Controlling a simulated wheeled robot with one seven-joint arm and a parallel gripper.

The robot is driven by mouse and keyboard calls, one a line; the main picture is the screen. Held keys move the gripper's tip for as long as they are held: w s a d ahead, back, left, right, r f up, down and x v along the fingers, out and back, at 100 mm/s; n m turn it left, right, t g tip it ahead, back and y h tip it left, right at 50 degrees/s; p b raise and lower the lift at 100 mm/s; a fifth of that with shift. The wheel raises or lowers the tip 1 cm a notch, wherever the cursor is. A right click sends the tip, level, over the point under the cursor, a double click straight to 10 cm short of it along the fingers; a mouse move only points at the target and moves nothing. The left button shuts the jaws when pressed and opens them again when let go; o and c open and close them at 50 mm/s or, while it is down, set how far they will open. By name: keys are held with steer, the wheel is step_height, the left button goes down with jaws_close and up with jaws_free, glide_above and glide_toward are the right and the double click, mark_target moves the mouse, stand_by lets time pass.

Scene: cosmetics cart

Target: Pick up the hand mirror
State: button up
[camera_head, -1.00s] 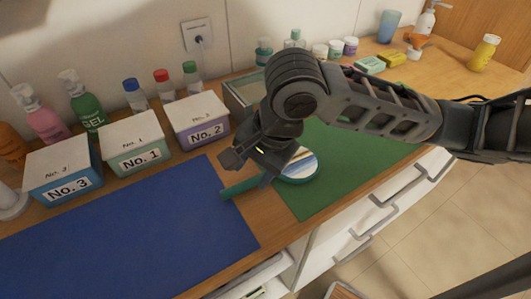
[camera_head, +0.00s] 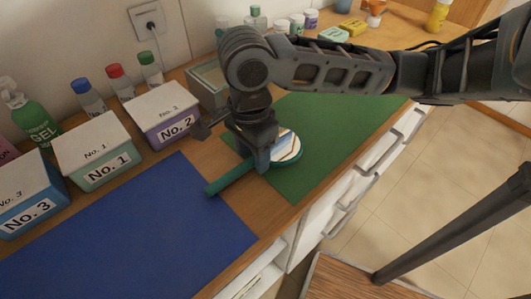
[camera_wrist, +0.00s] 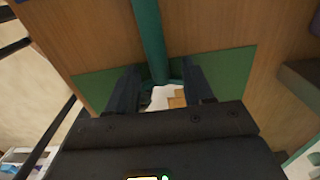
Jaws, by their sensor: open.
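The hand mirror has a teal handle and rim with a round reflective face (camera_head: 286,147). It lies with its face on the green mat (camera_head: 325,160) and its handle (camera_head: 228,179) reaching left over the wood to the blue mat's edge. My gripper (camera_head: 262,165) is open, low over the mirror where handle meets face. In the wrist view the handle (camera_wrist: 149,40) runs up from between the two fingers (camera_wrist: 160,90), which stand apart on either side of it. Part of the mirror's face is hidden by my gripper.
Lidded boxes No. 1 (camera_head: 100,170), No. 2 (camera_head: 170,125) and No. 3 (camera_head: 25,210) stand along the left, with bottles behind. A grey-green open box (camera_head: 207,83) stands behind my gripper. The blue mat (camera_head: 130,235) is clear. Drawers (camera_head: 340,200) lie below the front edge.

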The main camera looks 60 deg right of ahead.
steer(key=shift+f, duration=0.3)
steer(key=shift+c, duration=0.4)
jaws_close()
